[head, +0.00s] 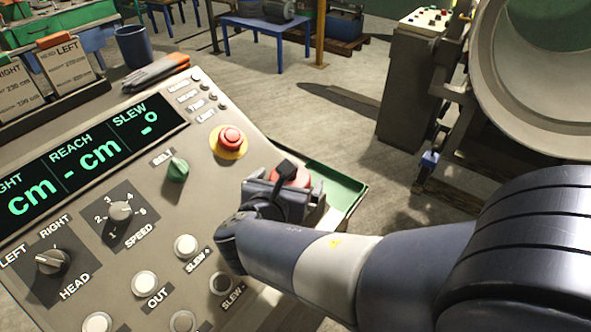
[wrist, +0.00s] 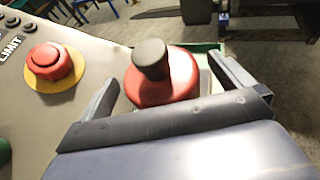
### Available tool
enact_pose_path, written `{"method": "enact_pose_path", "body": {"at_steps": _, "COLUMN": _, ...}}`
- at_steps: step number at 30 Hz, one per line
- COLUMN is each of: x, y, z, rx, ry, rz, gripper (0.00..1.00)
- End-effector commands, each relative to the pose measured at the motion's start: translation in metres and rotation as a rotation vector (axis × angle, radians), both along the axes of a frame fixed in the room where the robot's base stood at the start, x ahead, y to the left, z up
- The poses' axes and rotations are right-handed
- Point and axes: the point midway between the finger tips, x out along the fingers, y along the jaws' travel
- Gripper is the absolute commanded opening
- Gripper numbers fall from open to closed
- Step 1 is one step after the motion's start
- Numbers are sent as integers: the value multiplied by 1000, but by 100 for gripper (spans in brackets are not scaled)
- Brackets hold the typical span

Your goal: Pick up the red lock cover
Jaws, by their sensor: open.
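The red lock cover (wrist: 178,86) is a round red piece with a black knob (wrist: 151,58) on top. In the wrist view it sits between the fingers of my gripper (wrist: 165,73), which are open with gaps showing on both sides. In the head view the red cover (head: 298,177) is partly hidden behind my gripper (head: 284,190), at the right edge of the control panel. The cover's underside and what it rests on are hidden.
A red emergency button on a yellow ring (head: 229,141) is left of the gripper on the panel (head: 150,220). A green selector knob (head: 176,168) and several push buttons are near. A green tray (head: 340,186) adjoins the panel's right edge. Open floor lies beyond.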

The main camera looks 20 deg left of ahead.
Motion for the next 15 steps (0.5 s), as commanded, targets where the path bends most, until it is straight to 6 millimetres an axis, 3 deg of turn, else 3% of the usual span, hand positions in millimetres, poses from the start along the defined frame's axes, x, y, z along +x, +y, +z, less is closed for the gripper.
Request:
{"method": "enact_pose_path", "body": {"at_steps": 4, "x": 14, "y": 1, "z": -6, "rx": -1, "ry": 0, "rz": -2, "gripper": 100}}
{"method": "enact_pose_path", "body": {"at_steps": 11, "x": 16, "y": 2, "z": -7, "rx": 0, "ry": 0, "rz": 1, "gripper": 100}}
{"method": "enact_pose_path", "body": {"at_steps": 15, "x": 16, "y": 2, "z": -7, "rx": 0, "ry": 0, "rz": 1, "gripper": 91}}
